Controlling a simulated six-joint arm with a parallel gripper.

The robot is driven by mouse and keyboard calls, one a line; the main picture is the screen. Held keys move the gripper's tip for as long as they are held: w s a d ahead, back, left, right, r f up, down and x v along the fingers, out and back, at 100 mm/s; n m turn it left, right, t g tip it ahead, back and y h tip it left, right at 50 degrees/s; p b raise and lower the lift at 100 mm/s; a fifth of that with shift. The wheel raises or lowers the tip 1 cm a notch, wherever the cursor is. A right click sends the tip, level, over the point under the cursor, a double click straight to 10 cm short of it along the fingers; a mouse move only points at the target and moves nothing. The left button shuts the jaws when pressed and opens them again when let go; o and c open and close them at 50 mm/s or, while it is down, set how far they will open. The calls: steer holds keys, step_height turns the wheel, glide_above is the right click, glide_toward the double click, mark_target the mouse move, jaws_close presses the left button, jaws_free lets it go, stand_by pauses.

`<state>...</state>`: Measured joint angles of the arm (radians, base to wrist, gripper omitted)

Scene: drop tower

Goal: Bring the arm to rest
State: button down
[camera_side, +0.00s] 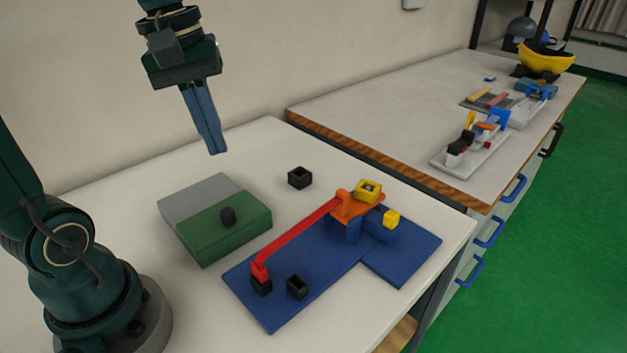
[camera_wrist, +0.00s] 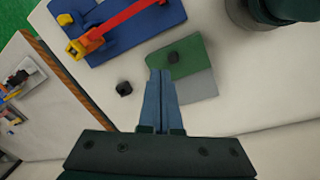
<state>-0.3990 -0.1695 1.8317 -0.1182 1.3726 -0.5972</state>
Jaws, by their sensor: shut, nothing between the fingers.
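My gripper (camera_side: 217,152) is shut and empty. It hangs pointing down in the air above the white table, behind the green and grey block in the side view. In the wrist view my gripper (camera_wrist: 161,73) shows its two blue-grey fingers closed together, overlapping the view of the green and grey block (camera_wrist: 200,85). That block (camera_side: 190,205) lies flat on the table with a small dark piece (camera_side: 228,215) on its green half. Nothing is between the fingers.
A blue base (camera_side: 325,275) carries a red sloping bar (camera_side: 300,238), an orange platform (camera_side: 358,207) and yellow pieces. A black open cube (camera_side: 300,178) stands alone on the table (camera_side: 130,185). A second bench (camera_side: 385,105) with other assemblies stands at the back right.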

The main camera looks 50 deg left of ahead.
steer(key=s+d+f+m+t, duration=0.4)
steer(key=s+d+m, duration=0.1)
steer(key=m, duration=0.6)
steer(key=shift+s+d+f+m+y, duration=0.2)
steer(key=shift+d+f+m+y, duration=0.1)
steer(key=shift+d+y, duration=0.15)
